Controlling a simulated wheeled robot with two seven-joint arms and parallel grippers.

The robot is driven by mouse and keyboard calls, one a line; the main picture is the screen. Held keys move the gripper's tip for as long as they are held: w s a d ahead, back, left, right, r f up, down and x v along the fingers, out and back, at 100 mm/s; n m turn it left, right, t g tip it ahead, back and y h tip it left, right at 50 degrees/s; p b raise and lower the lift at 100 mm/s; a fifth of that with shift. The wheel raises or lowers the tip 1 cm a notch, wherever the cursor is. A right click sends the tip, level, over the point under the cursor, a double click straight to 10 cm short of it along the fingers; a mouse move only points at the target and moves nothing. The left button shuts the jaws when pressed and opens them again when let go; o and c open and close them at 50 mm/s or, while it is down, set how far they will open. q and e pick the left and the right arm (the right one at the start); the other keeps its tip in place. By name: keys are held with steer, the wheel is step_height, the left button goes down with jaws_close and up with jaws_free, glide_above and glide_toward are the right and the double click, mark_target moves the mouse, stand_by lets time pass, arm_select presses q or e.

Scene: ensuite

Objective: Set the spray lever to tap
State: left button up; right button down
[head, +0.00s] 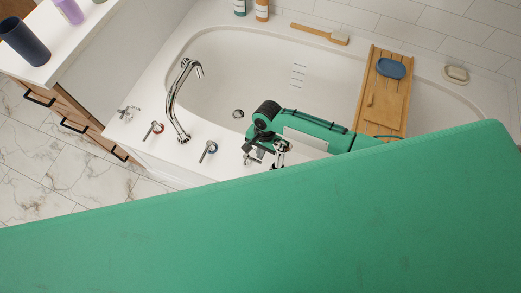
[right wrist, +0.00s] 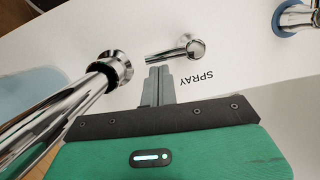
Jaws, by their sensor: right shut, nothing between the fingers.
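The spray lever (right wrist: 172,53) is a short chrome bar with a rounded knob end on the white tub deck, seen in the right wrist view. The upside-down word SPRAY (right wrist: 195,77) is printed beside it. My right gripper (right wrist: 159,70) is shut and empty, its grey fingertips close to the lever's bar; I cannot tell whether they touch. In the head view my right gripper (head: 254,153) is over the tub's front deck, beside chrome fittings, and the lever cannot be clearly made out there. No "tap" marking is visible. My left gripper is not in view.
A chrome tube (right wrist: 68,112) stands close at the left of the right wrist view. The chrome spout (head: 176,95), red-ringed handle (head: 154,129) and blue-ringed handle (head: 208,150) stand left of my right gripper. A wooden bath tray (head: 390,100) crosses the tub at right.

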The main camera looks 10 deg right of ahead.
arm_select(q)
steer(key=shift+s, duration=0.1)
arm_select(e)
steer(key=v, duration=1.4)
steer(key=shift+f, duration=0.15)
